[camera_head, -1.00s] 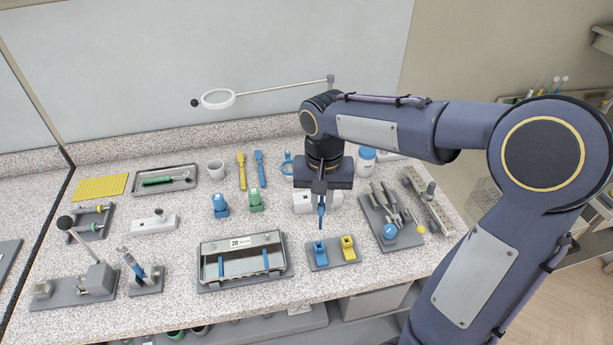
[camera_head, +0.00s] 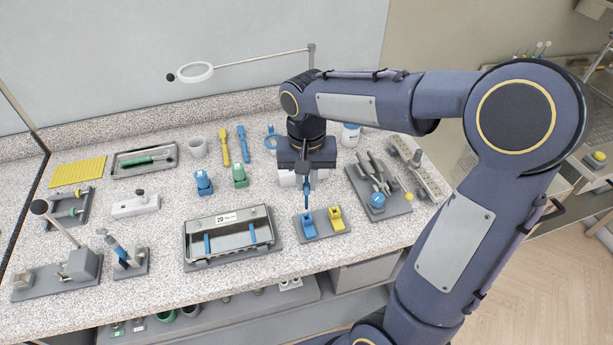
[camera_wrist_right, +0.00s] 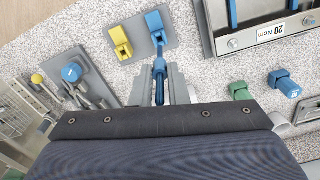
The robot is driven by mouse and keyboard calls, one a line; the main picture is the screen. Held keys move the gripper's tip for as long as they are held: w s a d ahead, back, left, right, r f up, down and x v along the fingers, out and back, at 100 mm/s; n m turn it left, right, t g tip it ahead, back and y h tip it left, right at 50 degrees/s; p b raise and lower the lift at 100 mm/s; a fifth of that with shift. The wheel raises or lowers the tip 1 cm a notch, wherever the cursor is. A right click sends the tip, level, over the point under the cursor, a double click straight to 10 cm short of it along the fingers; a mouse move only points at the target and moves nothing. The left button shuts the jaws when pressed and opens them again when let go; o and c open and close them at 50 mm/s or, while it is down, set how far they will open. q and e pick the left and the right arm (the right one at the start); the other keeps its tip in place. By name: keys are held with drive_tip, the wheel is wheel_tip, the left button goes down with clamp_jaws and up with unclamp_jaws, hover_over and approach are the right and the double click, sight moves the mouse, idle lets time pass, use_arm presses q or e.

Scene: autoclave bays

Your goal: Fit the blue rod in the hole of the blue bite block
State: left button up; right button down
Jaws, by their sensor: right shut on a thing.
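The blue bite block (camera_head: 308,226) stands on a small grey base plate (camera_head: 323,233), left of a yellow block (camera_head: 336,219). My right gripper (camera_head: 306,182) is shut on the blue rod (camera_head: 307,199), which hangs roughly upright with its lower end just above or at the top of the blue block. In the right wrist view the rod (camera_wrist_right: 159,72) sticks out from between the fingers (camera_wrist_right: 158,92) toward the blue block (camera_wrist_right: 155,28). I cannot tell whether the tip touches it. The hole is not clearly visible. My left gripper is not in view.
A metal tray (camera_head: 232,252) with blue rods stands just left of the base plate. A grey rack with tools (camera_head: 378,190) is close on the right. Small blue (camera_head: 203,183) and green (camera_head: 239,176) blocks stand farther back. The counter's front edge is close in front of the plate.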

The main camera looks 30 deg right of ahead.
sight(307, 193)
drive_tip(key=shift+f+b, duration=0.55)
drive_tip(key=shift+f, duration=0.55)
drive_tip(key=shift+f+b, duration=1.35)
drive_tip(key=shift+f, duration=0.55)
idle(0.6)
drive_tip(key=c, duration=1.3)
unclamp_jaws()
drive_tip(key=shift+r, duration=0.15)
wheel_tip(307, 193, up, 8)
drive_tip(key=shift+f, duration=0.15)
drive_tip(key=shift+s, duration=0.1)
